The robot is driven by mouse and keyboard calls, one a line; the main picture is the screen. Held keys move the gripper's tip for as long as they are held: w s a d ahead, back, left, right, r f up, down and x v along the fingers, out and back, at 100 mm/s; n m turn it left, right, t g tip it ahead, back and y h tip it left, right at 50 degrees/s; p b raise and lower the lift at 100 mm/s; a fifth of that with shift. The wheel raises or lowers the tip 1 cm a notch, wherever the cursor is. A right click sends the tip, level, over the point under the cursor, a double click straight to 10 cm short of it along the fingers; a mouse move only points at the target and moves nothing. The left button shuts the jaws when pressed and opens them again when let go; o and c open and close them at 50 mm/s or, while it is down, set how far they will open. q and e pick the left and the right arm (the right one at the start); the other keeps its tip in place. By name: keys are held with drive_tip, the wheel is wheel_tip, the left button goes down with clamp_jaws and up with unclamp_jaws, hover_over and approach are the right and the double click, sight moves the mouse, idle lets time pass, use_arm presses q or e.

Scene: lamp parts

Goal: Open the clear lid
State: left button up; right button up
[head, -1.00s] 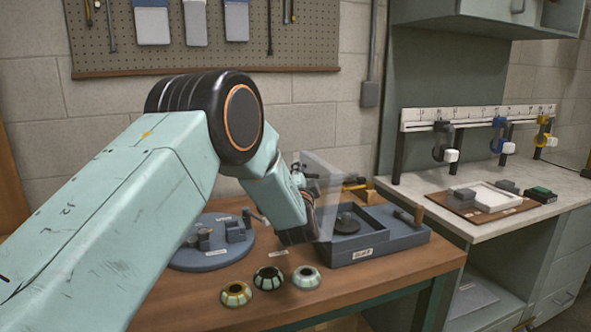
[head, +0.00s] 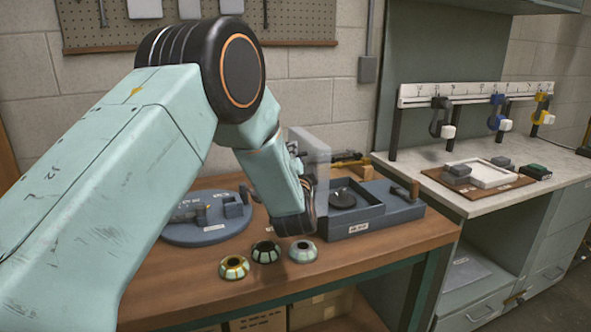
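The clear lid (head: 316,153) stands raised, roughly upright, at the left side of a blue-grey box (head: 372,224) on the wooden bench. The box is open at the top, and a dark round part (head: 342,194) shows inside it. My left gripper (head: 308,218) is at the box's left end, close in front of the lid. Its fingers are hidden behind its own wrist and arm, so I cannot see whether they touch the lid. My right gripper does not show.
A round blue-grey plate (head: 207,222) with small fixtures lies left of the gripper. Three small ringed parts, yellow-green (head: 234,267), black (head: 265,251) and pale green (head: 303,251), sit near the bench's front. A counter (head: 480,197) stands at the right.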

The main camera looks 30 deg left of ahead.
use_arm(q)
drive_tip(key=v, duration=0.7)
drive_tip(key=shift+s+d, duration=0.2)
drive_tip(key=shift+s, duration=0.05)
drive_tip(key=shift+f, duration=0.1)
drive_tip(key=f+v, duration=0.1)
drive_tip(key=v, duration=0.7)
drive_tip(key=shift+d, duration=0.45)
drive_tip(key=shift+s+f, duration=0.1)
drive_tip(key=shift+s, duration=0.05)
idle(0.8)
